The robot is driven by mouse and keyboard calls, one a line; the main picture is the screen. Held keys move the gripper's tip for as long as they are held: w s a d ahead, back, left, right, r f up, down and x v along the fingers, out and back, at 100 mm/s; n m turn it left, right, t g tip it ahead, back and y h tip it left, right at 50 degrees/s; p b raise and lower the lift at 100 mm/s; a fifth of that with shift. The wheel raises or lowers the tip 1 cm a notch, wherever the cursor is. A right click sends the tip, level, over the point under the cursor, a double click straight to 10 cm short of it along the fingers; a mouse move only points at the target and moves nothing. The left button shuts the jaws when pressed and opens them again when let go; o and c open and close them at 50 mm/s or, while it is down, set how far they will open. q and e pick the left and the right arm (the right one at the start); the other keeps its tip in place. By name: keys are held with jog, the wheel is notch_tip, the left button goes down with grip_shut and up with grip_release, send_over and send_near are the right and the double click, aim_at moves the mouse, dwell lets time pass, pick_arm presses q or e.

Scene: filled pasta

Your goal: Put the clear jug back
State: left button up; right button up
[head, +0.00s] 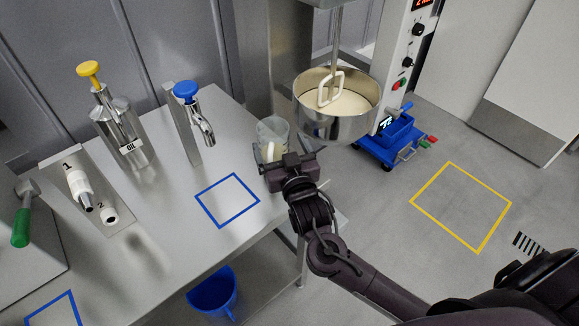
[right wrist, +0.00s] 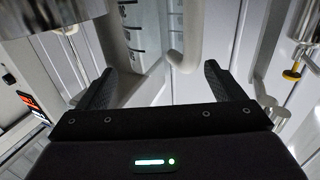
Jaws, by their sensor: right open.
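The clear jug (head: 273,130) stands upright near the right edge of the steel table (head: 150,215), up and right of a blue square outline (head: 228,200). My right gripper (head: 286,162) is open in front of the jug and partly covers it. In the right wrist view, the open fingers (right wrist: 160,85) show with the jug's pale handle (right wrist: 185,45) and its marked clear wall (right wrist: 142,35) between and beyond them. I cannot tell whether a finger touches the jug. My left gripper is not in view.
A blue-topped tap (head: 190,120) and an oil dispenser (head: 120,130) stand left. A yellow floor square (head: 462,207) is empty.

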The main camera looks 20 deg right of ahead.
jog(key=s+b, duration=0.1)
jog(key=s, duration=0.8)
jog(key=shift+a+b, duration=0.2)
jog(key=shift+b, duration=0.2)
